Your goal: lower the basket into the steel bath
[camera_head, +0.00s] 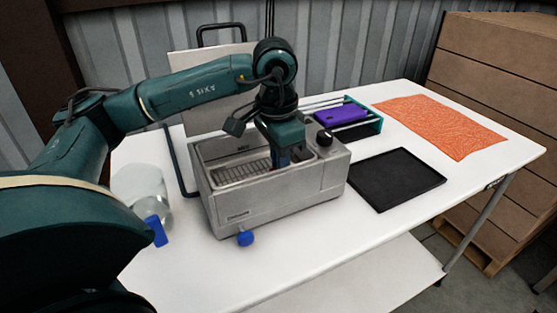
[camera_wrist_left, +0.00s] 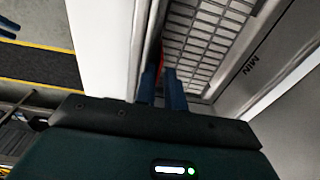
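The steel bath (camera_head: 250,207) stands on the white table, its top open. A grid-bottomed basket (camera_head: 237,173) shows inside its walls; its mesh fills the upper part of the left wrist view (camera_wrist_left: 215,35). I cannot tell whether it rests on the bath's floor. My left gripper (camera_head: 284,160) points down into the right part of the bath. In the left wrist view its blue fingers (camera_wrist_left: 163,92) are close together around a thin red piece, apparently the basket's handle, mostly hidden by the fingers. My right gripper is not in view.
A black tray (camera_head: 397,178) lies at right. Behind are a teal rack (camera_head: 374,128) with a purple block (camera_head: 341,113) and an orange mat (camera_head: 440,125).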

